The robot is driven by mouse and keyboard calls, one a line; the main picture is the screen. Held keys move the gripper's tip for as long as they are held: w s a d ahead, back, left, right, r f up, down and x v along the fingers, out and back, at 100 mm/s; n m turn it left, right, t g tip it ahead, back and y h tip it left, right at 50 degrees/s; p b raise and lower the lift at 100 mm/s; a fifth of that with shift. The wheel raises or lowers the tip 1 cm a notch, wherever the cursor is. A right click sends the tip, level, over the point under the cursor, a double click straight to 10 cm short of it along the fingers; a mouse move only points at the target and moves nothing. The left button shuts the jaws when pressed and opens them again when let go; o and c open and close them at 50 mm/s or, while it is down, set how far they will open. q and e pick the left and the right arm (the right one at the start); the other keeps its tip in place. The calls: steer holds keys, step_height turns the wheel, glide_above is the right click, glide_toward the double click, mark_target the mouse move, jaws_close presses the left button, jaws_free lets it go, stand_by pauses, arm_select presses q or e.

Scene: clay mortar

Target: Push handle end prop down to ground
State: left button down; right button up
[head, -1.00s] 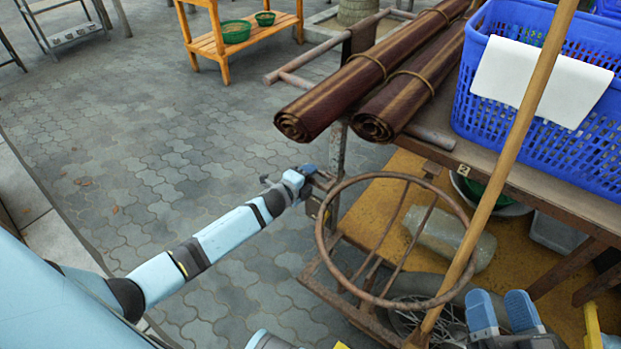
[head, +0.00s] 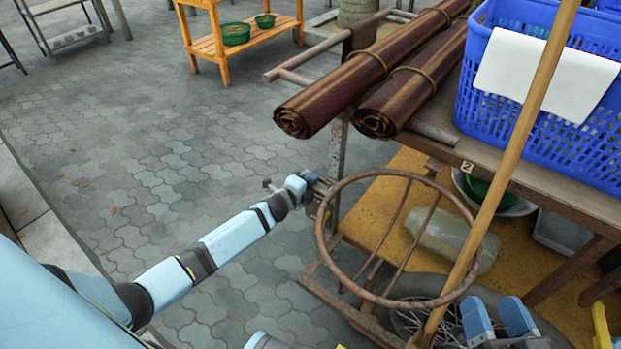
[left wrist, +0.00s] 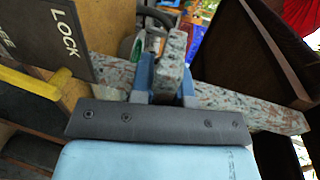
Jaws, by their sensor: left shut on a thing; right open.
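My left gripper (head: 318,184) is at the cart's near left corner, low beside the grey post under the handle bars. In the left wrist view its blue fingers are shut on a speckled, worn bar piece (left wrist: 173,48), seemingly the prop. A longer speckled bar (left wrist: 265,115) crosses behind the gripper. In the head view the gripped part is small and partly hidden by the gripper. The grey post (head: 338,160) stands beneath the handle end (head: 290,78). I cannot tell whether the prop touches the ground. My right gripper (head: 497,310) is open and empty at the bottom right, beside a wooden pole.
A rusty ring (head: 328,240) stands near my left gripper. The wooden pole (head: 508,165) slants across the cart. Two rolled mats (head: 375,65) and a blue basket (head: 475,95) lie on top. A dark LOCK plate (left wrist: 45,35) is close in the wrist view.

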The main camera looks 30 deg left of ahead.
arm_select(q)
step_height(320, 180, down, 3)
steer(key=shift+f+b, duration=0.1)
steer(key=shift+b, duration=0.25)
arm_select(e)
step_height(320, 180, down, 2)
steer(key=shift+a+f+g, duration=0.1)
steer(key=shift+f+g, duration=0.15)
steer(key=shift+g, duration=0.35)
arm_select(q)
steer(key=c, duration=1.1)
jaws_free()
steer(key=shift+s, duration=0.1)
steer(key=p+v, duration=0.4)
steer(key=v, duration=0.9)
steer(key=shift+s+p, duration=0.3)
steer(key=shift+s, duration=0.05)
arm_select(e)
step_height(320, 180, up, 7)
steer(key=t, duration=0.3)
steer(key=shift+d, duration=0.25)
